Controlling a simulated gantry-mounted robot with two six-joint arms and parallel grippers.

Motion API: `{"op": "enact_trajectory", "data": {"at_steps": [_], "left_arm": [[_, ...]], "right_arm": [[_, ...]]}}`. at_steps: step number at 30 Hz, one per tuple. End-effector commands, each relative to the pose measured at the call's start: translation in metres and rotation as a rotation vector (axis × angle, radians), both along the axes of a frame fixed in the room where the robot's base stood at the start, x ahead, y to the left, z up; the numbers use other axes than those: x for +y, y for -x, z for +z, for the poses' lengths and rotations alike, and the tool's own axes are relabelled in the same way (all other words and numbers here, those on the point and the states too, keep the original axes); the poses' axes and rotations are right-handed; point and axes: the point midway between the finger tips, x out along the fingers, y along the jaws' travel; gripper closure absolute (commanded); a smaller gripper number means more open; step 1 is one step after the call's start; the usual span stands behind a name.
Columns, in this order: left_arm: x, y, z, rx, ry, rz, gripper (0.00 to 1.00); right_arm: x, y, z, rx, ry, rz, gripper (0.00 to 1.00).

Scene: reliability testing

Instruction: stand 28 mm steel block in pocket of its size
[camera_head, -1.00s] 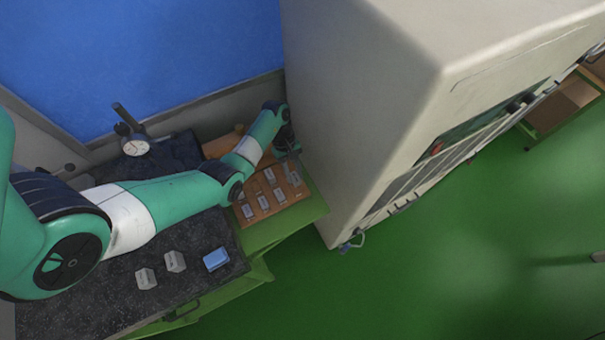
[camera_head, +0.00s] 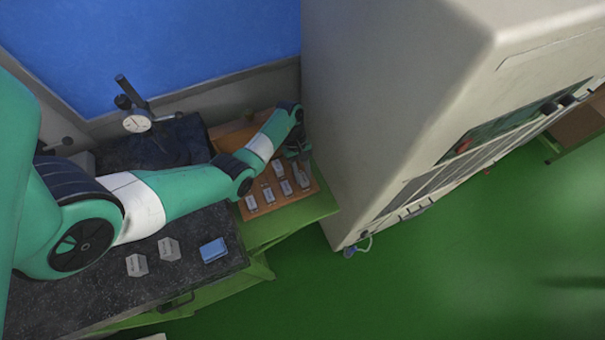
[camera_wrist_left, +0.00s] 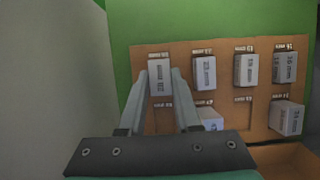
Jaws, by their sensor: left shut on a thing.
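My left gripper (camera_head: 302,156) is at the far end of the wooden pocket board (camera_head: 268,217), beside the large pale cabinet. In the left wrist view its fingers (camera_wrist_left: 158,76) are shut on a light steel block (camera_wrist_left: 160,76) with a dark label, too blurred to read surely. The block is at the board's top-left pocket, roughly in line with the neighbouring blocks. Whether it is fully down in the pocket cannot be told. Several labelled blocks stand in other pockets, one beside it (camera_wrist_left: 205,72) and one at lower right (camera_wrist_left: 286,118). My right gripper is out of view.
Two grey blocks (camera_head: 137,265) (camera_head: 168,249) and a blue block (camera_head: 213,250) lie on the dark granite plate (camera_head: 85,303). A dial gauge stand (camera_head: 137,123) is at the back. The pale cabinet (camera_head: 385,110) rises close to the gripper.

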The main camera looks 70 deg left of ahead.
Motion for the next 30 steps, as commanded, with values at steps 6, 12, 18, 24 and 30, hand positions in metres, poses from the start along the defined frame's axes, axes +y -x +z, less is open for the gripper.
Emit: {"op": "enact_trajectory", "data": {"at_steps": [6, 12, 18, 24, 30], "left_arm": [[0.0, 0.0, 0.0, -0.001, 0.0, 0.0, 1.0], [0.0, 0.0, -0.005, -0.001, 0.0, 0.0, 1.0], [0.0, 0.0, -0.01, -0.001, 0.0, 0.0, 1.0], [0.0, 0.0, -0.011, -0.001, 0.0, 0.0, 1.0], [0.0, 0.0, -0.011, -0.001, 0.0, 0.0, 0.61]], "right_arm": [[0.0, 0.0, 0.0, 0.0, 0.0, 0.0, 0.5], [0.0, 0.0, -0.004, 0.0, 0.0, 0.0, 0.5], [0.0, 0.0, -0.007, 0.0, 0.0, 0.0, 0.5], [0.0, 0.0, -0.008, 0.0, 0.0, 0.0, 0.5], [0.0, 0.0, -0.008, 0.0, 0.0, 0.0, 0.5]]}}
